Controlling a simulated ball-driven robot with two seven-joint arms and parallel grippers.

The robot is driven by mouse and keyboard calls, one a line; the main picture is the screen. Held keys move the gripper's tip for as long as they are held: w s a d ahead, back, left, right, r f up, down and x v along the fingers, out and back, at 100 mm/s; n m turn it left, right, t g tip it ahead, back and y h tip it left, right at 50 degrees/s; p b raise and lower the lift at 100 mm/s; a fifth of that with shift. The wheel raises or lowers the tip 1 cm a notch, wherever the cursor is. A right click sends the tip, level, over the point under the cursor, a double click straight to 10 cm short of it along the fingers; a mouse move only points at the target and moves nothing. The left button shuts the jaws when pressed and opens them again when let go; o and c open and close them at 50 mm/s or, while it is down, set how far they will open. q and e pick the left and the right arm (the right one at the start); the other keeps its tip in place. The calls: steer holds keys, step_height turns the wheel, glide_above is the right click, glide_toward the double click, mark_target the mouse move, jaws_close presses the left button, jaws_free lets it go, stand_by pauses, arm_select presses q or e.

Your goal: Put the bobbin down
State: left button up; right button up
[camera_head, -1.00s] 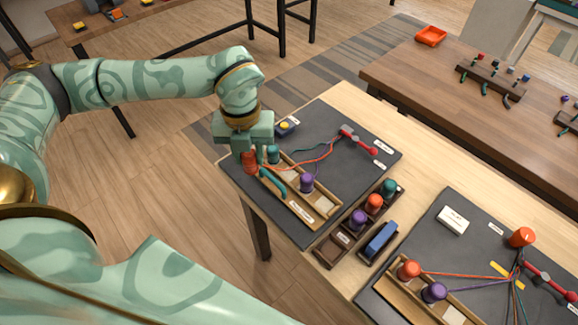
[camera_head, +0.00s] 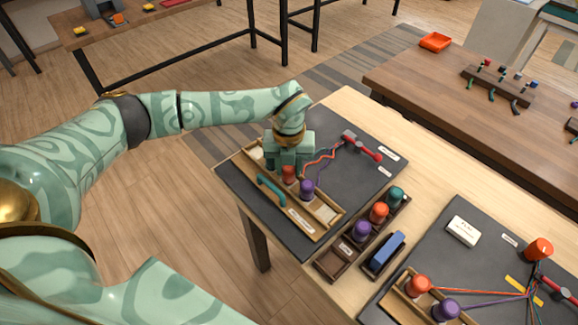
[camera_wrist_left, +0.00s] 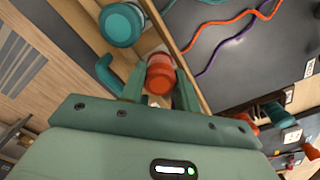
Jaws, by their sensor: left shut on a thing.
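My left gripper (camera_head: 289,170) is shut on an orange bobbin (camera_head: 288,174), over the middle of a wooden tray (camera_head: 238,172) on the near dark mat. In the left wrist view the orange bobbin (camera_wrist_left: 160,76) sits between the two fingers (camera_wrist_left: 160,88). I cannot tell whether its base touches the tray. A purple bobbin (camera_head: 307,189) stands just right of it. A teal bobbin (camera_wrist_left: 121,24) shows in the wrist view; my gripper hides it in the head view. Orange and purple cords run to a red clamp (camera_head: 362,146). My right gripper is not in view.
The tray has pale pads (camera_head: 326,214) and a teal handle (camera_head: 271,190). A dark rack (camera_head: 335,263) holds spare purple, orange and teal bobbins, with a blue block (camera_head: 384,251) beside it. A second braiding mat (camera_head: 468,215) lies to the right.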

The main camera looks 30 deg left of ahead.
arm_select(q)
steer(key=shift+f, duration=0.15)
steer(key=o, duration=1)
steer(key=shift+f, duration=0.1)
steer(key=shift+r, duration=0.25)
step_height(320, 180, up, 12)
steer(key=p, duration=0.2)
steer(key=shift+r+p, duration=0.1)
steer(key=shift+p, duration=0.3)
